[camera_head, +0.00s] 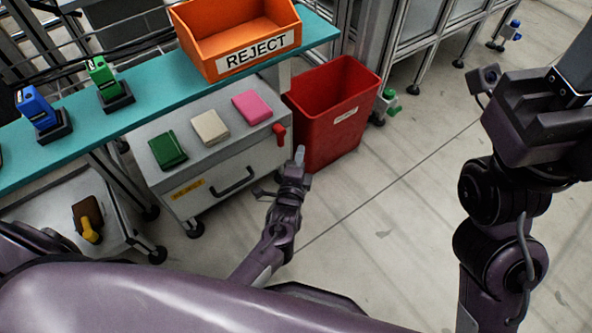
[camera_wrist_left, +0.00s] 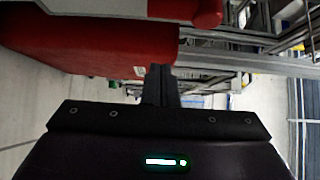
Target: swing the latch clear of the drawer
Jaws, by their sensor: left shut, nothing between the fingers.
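The grey drawer cabinet (camera_head: 240,165) has a black handle (camera_head: 232,181) and a yellow label on its front; the drawer looks shut. The red latch (camera_head: 279,134) sits at the upper right corner of that front, standing roughly upright. My left gripper (camera_head: 300,155) is shut and empty, just right of and below the latch, with a small gap in the picture. In the left wrist view, its closed fingers (camera_wrist_left: 160,85) point toward the red bin, and the rounded red latch (camera_wrist_left: 207,13) shows at the top. My right gripper's fingertips are not clear at the upper right.
A red bin (camera_head: 338,140) stands right behind the left gripper. Green, beige and pink blocks lie on the cabinet top. An orange REJECT bin (camera_head: 222,52) stands on the teal shelf (camera_head: 80,133) above. The floor to the right is open.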

